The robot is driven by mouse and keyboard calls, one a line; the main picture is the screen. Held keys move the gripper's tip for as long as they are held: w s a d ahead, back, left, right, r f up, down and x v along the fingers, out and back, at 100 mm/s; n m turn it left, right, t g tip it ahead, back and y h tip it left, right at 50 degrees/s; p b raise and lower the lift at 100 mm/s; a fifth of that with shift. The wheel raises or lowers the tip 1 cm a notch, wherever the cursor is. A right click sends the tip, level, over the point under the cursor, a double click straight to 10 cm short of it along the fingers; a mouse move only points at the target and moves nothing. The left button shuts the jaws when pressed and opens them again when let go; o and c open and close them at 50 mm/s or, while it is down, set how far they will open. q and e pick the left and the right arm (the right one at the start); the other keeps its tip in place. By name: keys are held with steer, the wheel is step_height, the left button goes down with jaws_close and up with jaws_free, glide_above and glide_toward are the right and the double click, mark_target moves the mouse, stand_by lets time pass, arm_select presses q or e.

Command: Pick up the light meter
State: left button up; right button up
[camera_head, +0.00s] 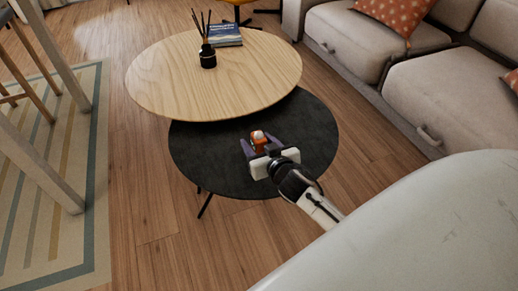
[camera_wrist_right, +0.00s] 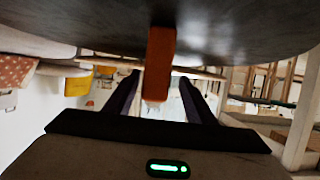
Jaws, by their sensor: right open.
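The light meter (camera_head: 258,138) is a small orange and white thing at the low black round table (camera_head: 205,170). In the right wrist view, the light meter (camera_wrist_right: 160,62) is an orange block with a pale end, against the dark tabletop. My right gripper (camera_head: 261,142) is open, with one finger on each side of the light meter in the head view. In the right wrist view the fingers (camera_wrist_right: 158,92) are apart, and the meter shows between and beyond them. I cannot tell whether either finger touches it. My left gripper is not in view.
A higher pale wood round table (camera_head: 215,85) overlaps the black one at the back. It holds a dark reed diffuser (camera_head: 208,58) and books (camera_head: 225,35). A beige sofa (camera_head: 450,95) stands at the right, and pale wooden legs (camera_head: 40,160) at the left. Wooden floor lies open in front.

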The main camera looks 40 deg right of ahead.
steer(key=x, duration=0.1)
steer(key=b+x, duration=0.1)
steer(key=x, duration=0.2)
steer(key=shift+s+d+f+b, duration=0.1)
steer(key=shift+d+f+b, duration=0.1)
steer(key=shift+d+b, duration=0.15)
steer(key=shift+w, duration=0.3)
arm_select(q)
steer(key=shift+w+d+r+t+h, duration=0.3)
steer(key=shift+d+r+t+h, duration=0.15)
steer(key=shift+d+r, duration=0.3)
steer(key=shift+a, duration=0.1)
arm_select(e)
steer(key=c, duration=1.2)
